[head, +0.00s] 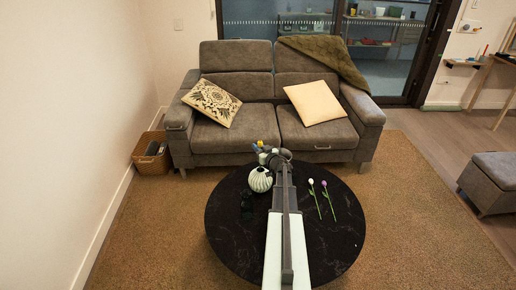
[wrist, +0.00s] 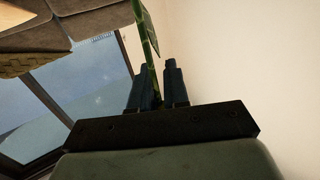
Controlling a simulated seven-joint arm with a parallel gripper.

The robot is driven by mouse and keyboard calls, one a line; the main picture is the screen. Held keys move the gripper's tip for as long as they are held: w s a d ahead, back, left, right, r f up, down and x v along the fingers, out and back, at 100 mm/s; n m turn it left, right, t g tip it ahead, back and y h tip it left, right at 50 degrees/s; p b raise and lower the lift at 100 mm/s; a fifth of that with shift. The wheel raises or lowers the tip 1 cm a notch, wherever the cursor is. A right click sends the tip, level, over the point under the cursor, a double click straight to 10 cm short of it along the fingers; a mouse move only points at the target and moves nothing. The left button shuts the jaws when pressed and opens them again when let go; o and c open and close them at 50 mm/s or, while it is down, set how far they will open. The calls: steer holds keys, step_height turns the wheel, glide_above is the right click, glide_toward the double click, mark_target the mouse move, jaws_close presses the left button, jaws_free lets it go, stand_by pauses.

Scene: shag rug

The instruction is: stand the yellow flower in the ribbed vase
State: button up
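The ribbed vase (head: 260,180), white and round with dark curved lines, stands on the round black table just left of my arm. My gripper (head: 263,152) is at the far end of the arm, above and beyond the vase in the picture. A small yellow bloom, the yellow flower (head: 260,143), shows at its tip. In the wrist view the green stem (wrist: 150,45) runs up between the two dark fingers (wrist: 160,85), which are close together on it. The bloom is out of the wrist view. The vase is not seen there either.
A white flower (head: 311,182) and a purple flower (head: 324,184) lie on the black table (head: 335,240), right of my arm. A grey sofa (head: 235,140) with two cushions stands behind the table.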

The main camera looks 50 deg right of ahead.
steer(key=o, duration=0.4)
steer(key=shift+s, duration=0.1)
steer(key=v, duration=1.3)
steer(key=shift+s, duration=0.3)
steer(key=shift+a, duration=0.1)
stand_by(0.4)
